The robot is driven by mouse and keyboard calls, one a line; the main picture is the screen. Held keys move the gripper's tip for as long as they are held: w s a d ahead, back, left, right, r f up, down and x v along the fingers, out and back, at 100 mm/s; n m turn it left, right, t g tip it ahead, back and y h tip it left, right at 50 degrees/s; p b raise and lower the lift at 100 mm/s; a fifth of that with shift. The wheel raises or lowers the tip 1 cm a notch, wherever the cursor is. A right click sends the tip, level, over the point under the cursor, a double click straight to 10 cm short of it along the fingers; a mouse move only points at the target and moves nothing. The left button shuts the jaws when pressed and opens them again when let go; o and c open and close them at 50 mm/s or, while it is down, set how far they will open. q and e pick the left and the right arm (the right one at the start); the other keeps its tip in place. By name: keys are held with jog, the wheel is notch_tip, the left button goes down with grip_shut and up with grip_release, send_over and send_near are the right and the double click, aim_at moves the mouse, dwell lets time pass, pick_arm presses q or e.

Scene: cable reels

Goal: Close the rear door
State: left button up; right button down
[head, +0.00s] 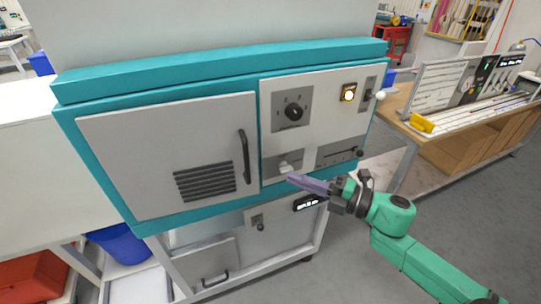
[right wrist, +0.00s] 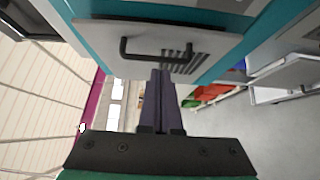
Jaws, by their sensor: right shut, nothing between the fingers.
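A light grey door (head: 135,150) with a black bar handle (head: 244,156) and a dark vent (head: 205,182) is on the front of the teal machine (head: 220,77). My right gripper (head: 290,179) is shut and empty, right of the handle and in front of the panel's lower part. Its fingertips (right wrist: 162,72) point toward the door's handle side. My left gripper is not in view.
A pale lever (head: 287,168) is close to my fingertips. A workbench (head: 400,118) stands right, a blue bin (head: 120,243) lower left.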

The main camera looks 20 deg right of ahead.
jog(key=w+a+p, duration=0.1)
jog(key=w, duration=0.2)
jog(key=w+a+p, duration=0.1)
jog(key=w+a, duration=0.1)
jog(key=w, duration=0.1)
jog(key=w+a+p, duration=0.1)
jog(key=w+a, duration=0.1)
jog(key=w, duration=0.1)
jog(key=shift+w+a, duration=0.1)
jog(key=shift+w, duration=0.2)
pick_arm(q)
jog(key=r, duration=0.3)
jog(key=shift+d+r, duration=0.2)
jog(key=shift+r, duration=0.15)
pick_arm(e)
jog(key=shift+s, duration=0.1)
